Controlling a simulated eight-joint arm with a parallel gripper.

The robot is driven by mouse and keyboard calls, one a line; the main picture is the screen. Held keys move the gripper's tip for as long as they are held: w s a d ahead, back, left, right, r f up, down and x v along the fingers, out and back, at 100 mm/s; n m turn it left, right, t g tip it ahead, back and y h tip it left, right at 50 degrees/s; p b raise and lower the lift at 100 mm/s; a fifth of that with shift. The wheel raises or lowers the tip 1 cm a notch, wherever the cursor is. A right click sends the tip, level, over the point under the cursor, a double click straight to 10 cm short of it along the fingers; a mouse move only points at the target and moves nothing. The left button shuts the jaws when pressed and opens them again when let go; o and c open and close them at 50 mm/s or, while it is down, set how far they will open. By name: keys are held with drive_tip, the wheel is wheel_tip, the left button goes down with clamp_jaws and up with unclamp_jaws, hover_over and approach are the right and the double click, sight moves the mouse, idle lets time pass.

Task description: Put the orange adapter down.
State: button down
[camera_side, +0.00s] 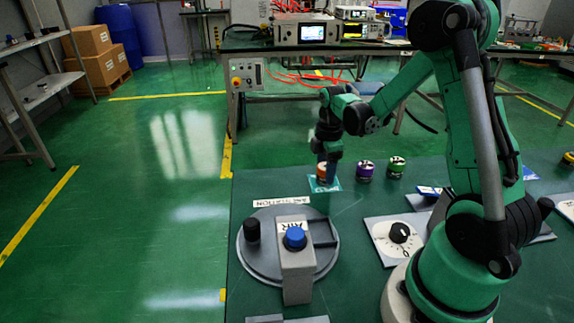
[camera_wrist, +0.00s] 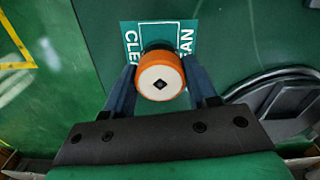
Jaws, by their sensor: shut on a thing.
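The orange adapter (camera_wrist: 160,77) is a round piece with an orange rim, a pale face and a dark square hole. My gripper (camera_wrist: 160,80) is shut on it, with one dark finger on each side. In the side view the adapter (camera_side: 322,171) shows only in part, behind my gripper (camera_side: 328,172). It is over the teal square marked CLEAN (camera_wrist: 132,31), which also shows in the side view (camera_side: 313,186). I cannot tell whether the adapter touches the square.
A purple adapter (camera_side: 365,170) and a green adapter (camera_side: 396,167) stand to the right of my gripper. The grey round station (camera_side: 262,268) with a blue button (camera_side: 294,238) is in front. A white dial plate (camera_side: 385,248) lies to the right.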

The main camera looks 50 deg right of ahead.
drive_tip(key=shift+f, duration=0.15)
drive_tip(key=shift+c, duration=1.3)
unclamp_jaws()
wheel_tip(320, 180, up, 12)
drive_tip(key=s+a+m+t, duration=0.3)
drive_tip(key=a+m+t, duration=0.4)
drive_tip(key=a, duration=1)
drive_tip(key=m, duration=0.3)
drive_tip(key=shift+s+m, duration=0.15)
drive_tip(key=shift+m, duration=0.25)
